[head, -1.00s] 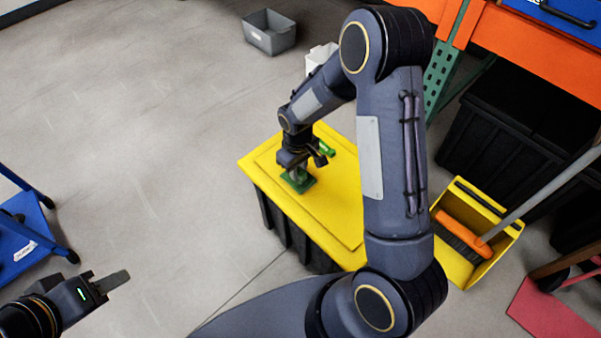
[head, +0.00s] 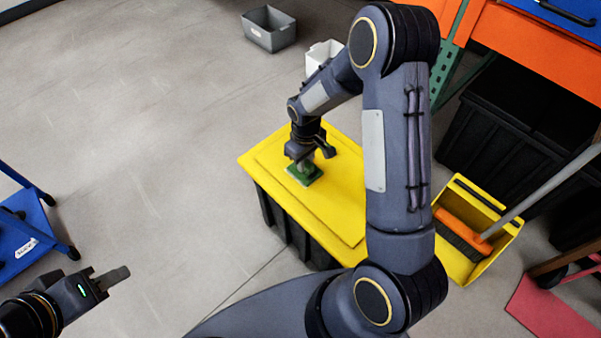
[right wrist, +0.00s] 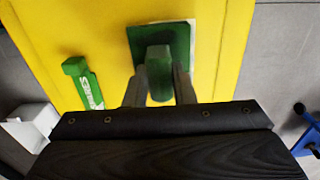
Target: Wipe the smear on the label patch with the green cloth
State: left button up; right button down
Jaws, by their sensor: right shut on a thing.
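The green cloth (head: 304,175) is a dark green square pad with a raised green grip block (right wrist: 160,62). It lies on the yellow lid (head: 335,215) of a black bin. In the right wrist view my right gripper (right wrist: 160,88) has its fingers on both sides of the block and is shut on it. A thin white edge, seemingly the label patch (right wrist: 193,42), shows along the pad's right side; the rest is hidden under the cloth. No smear is visible. My left gripper (head: 112,279) is over the floor at lower left, far from the lid; its finger gap cannot be made out.
A green object with a white label (right wrist: 84,84) lies on the lid left of the cloth in the right wrist view. A yellow tub with an orange brush (head: 463,230) stands right of the bin. A grey tub (head: 269,32) stands behind. A blue cart (head: 28,235) is at left.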

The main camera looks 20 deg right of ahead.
jog(key=shift+d, duration=0.1)
jog(key=shift+r+p, duration=0.65)
jog(key=shift+r, duration=0.15)
jog(key=shift+f, duration=0.1)
jog(key=shift+w+d+f+b, duration=0.2)
jog(key=shift+d+b, duration=0.1)
jog(key=shift+b, duration=0.1)
jog(key=shift+r, duration=0.1)
jog(key=shift+r, duration=0.1)
notch_tip(320, 180, up, 4)
jog(key=p, duration=0.3)
